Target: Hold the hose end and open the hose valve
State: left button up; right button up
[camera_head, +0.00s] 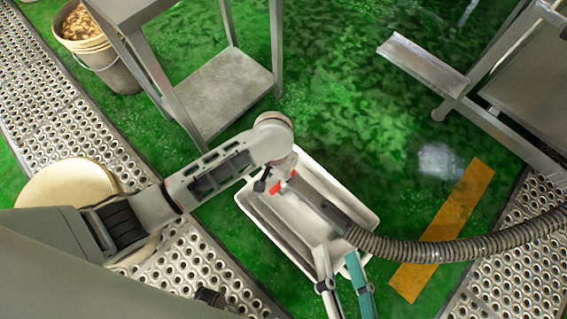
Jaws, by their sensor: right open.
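The hose (440,248) is grey and corrugated and comes in from the right. Its dark end (336,214) lies over a white tub (362,208). A small red part (280,187), which looks like a valve handle, shows over the tub's upper left. My left arm reaches in from the left, and its gripper (272,183) is right at the red part; whether its fingers are shut on it is unclear.
A grey metal stand (215,92) is behind the tub. A bucket (88,40) stands at upper left. Metal frames (425,65) stand at upper right. A yellow strip (440,232) lies under the hose. Perforated metal strips (515,265) edge the wet green floor.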

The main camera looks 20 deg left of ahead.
jog(key=shift+o, duration=0.3)
jog(key=shift+w+a+r+t, duration=0.1)
jog(key=shift+w+r+t, duration=0.25)
jog(key=shift+r, duration=0.1)
jog(key=w+r+t+y, duration=0.3)
jog(key=w+r+y, duration=0.3)
jog(key=w+r, duration=0.3)
jog(key=n+g, duration=0.7)
jog(key=n, duration=0.2)
send_over(318, 201)
notch_tip(318, 201, down, 23)
jog(key=d+f+n+g+h, duration=0.1)
jog(key=f+h, duration=0.1)
jog(key=f, duration=0.6)
jog(key=d+f+n+g+h, duration=0.1)
jog(key=f+n+g+h, duration=0.1)
jog(key=f, duration=0.6)
jog(key=d+f+n+g+h, duration=0.1)
jog(key=f+g+h, duration=0.1)
jog(key=f, duration=0.7)
jog(key=shift+s+d+n+g+h, duration=0.25)
jog(key=shift+d+n+h, duration=0.05)
jog(key=shift+d, duration=0.1)
jog(key=a+n+g, duration=0.1)
jog(key=f+n+g+h, duration=0.1)
jog(key=shift+s+a+n, duration=0.2)
jog(key=shift+a+n, duration=0.1)
jog(key=shift+a, duration=0.05)
jog(key=shift+x, duration=3.7)
